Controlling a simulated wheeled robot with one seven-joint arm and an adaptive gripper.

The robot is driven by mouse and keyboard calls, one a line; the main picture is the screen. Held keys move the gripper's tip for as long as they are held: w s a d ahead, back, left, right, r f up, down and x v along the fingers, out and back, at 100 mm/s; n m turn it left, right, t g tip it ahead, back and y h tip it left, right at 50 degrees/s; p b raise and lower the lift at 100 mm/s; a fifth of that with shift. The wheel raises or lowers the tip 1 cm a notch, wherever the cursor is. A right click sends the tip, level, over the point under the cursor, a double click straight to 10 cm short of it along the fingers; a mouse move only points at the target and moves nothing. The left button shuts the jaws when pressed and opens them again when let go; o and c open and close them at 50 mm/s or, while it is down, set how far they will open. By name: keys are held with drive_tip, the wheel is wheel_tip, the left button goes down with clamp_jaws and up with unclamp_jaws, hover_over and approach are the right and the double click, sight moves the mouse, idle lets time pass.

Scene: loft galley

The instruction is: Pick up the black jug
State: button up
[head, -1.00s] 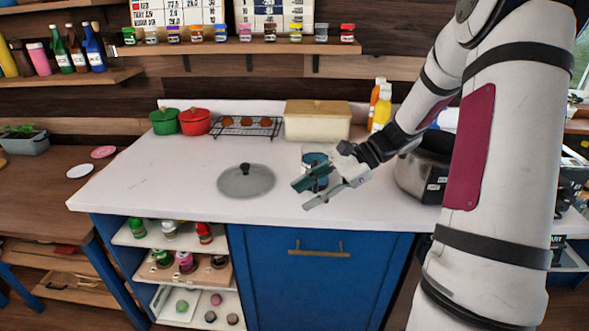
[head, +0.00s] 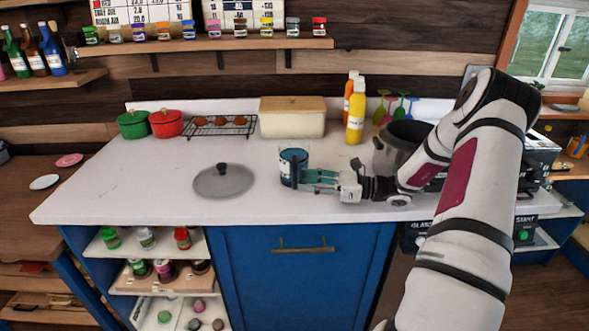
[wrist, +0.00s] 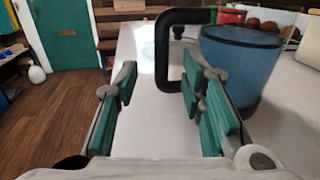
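No all-black jug shows. A blue, see-through jug (head: 293,166) with a black handle stands upright on the white counter, right of a grey lid. In the wrist view the jug (wrist: 240,62) is at upper right, and its black handle (wrist: 163,50) sticks out to the left. My gripper (head: 312,180) is low over the counter, just right of the jug, pointing left. In the wrist view my gripper (wrist: 160,80) is open, and the handle appears between the fingertips. I cannot tell whether the fingers touch it.
The grey lid (head: 223,181) lies left of the jug. A cream bread box (head: 292,120), a rack (head: 219,126), red pot (head: 166,123) and green pot (head: 132,124) stand behind. A yellow bottle (head: 356,112) and a large grey pot (head: 393,150) are to the right. The counter's front left is clear.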

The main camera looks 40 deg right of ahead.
sight(296, 169)
drive_tip(key=x, duration=0.4)
drive_tip(key=shift+d+r, duration=0.1)
drive_tip(key=shift+r, duration=0.05)
clamp_jaws()
drive_tip(key=shift+w+r, duration=0.1)
drive_tip(key=shift+r, duration=0.1)
drive_tip(key=shift+r, duration=1.5)
drive_tip(key=shift+s+r, duration=0.15)
drive_tip(key=shift+s, duration=0.05)
drive_tip(key=s+a+r, duration=0.1)
drive_tip(key=s+a, duration=0.4)
drive_tip(key=s, duration=0.9)
drive_tip(key=shift+s+a, duration=0.25)
